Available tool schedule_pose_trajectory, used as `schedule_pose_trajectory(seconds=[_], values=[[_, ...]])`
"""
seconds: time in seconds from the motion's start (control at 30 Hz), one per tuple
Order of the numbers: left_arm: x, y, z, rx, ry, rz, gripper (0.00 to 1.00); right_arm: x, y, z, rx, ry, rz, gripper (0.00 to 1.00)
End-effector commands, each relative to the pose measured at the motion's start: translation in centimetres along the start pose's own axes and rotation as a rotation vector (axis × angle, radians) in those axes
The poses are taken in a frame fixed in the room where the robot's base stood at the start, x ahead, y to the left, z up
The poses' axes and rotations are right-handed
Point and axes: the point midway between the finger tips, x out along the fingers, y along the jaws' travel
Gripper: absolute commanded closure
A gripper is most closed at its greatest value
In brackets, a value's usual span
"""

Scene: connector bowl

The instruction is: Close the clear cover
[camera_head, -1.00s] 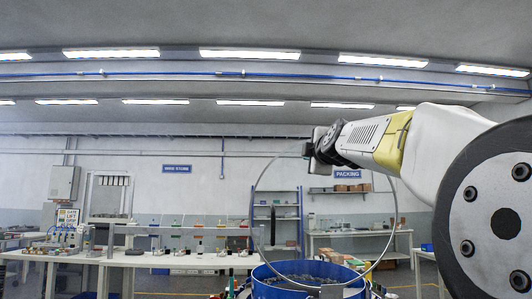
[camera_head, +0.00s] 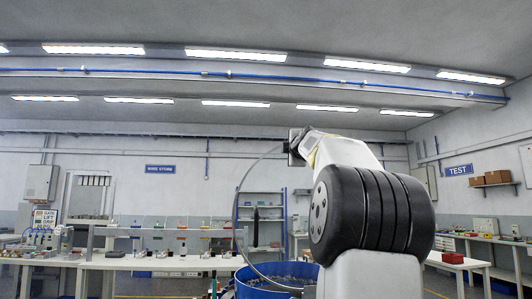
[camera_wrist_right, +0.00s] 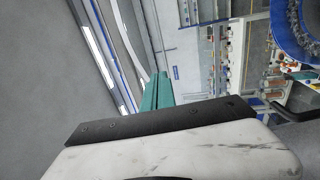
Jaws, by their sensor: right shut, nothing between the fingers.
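The clear cover (camera_head: 237,205) stands up on edge above the blue bowl (camera_head: 250,290). Its thin grey rim makes a large arc, and its right part is hidden behind my right arm. My right gripper (camera_head: 294,146) is at the upper edge of the cover; whether it touches the rim cannot be told. In the right wrist view the green fingers of my right gripper (camera_wrist_right: 157,91) are together with nothing between them. The bowl also shows at the top right of the wrist view (camera_wrist_right: 284,42), with small grey pieces in it. My left gripper is not in view.
A long white bench (camera_head: 150,262) with small bins and tools runs along the back left. A blue shelf rack (camera_head: 270,194) stands behind the cover. A side bench (camera_head: 480,246) is at the right. The air left of the cover is clear.

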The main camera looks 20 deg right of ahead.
Motion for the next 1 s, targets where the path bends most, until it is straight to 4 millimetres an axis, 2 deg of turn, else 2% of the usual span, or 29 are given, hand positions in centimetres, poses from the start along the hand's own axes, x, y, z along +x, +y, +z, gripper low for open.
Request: schedule_pose_trajectory(seconds=[0.1, 0.53, 1.0], values=[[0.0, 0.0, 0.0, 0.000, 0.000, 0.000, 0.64, 0.6, 0.0, 0.0, 0.000, 0.000, 0.001, 1.00], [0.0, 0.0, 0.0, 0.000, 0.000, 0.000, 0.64, 1.0, 0.0, -0.1, 0.000, 0.001, -0.001, 1.00], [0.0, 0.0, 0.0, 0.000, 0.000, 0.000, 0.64, 7.2, 0.1, 0.0, -0.001, 0.001, 0.000, 1.00]])
